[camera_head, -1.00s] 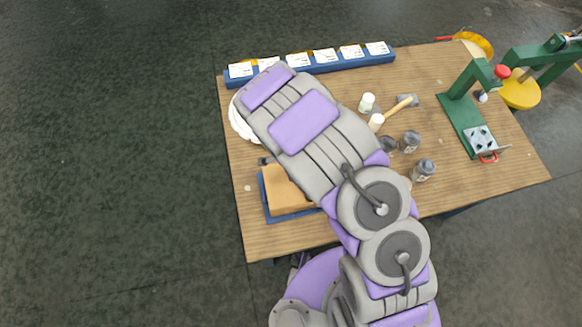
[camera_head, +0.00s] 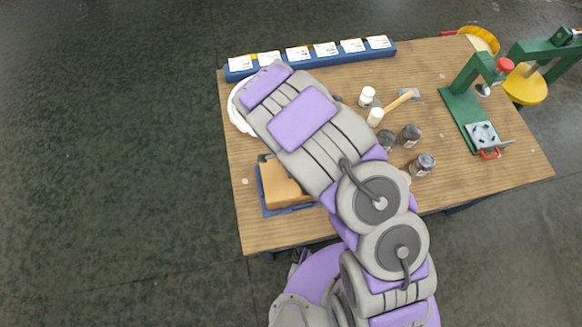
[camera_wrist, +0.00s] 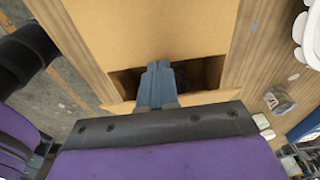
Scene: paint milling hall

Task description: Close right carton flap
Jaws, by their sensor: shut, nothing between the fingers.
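The tan carton (camera_head: 284,188) sits on a blue tray (camera_head: 268,210) at the table's front left in the head view, partly hidden by my arm. In the wrist view, a broad tan flap or top panel of the carton (camera_wrist: 150,30) fills the upper middle. Below it is a dark open gap (camera_wrist: 205,72), with a tan strip of carton along its near edge. My gripper (camera_wrist: 158,68) is shut and empty, its fingertips over the gap by the panel's edge. I cannot tell whether they touch it. The head view hides my fingers behind the arm.
A blue rack of white cards (camera_head: 325,60) lines the table's back edge. Several jars (camera_head: 421,165) and a hammer (camera_head: 402,100) lie right of my arm. A green press (camera_head: 465,105) stands at the right. A white round item (camera_head: 238,112) is at the back left.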

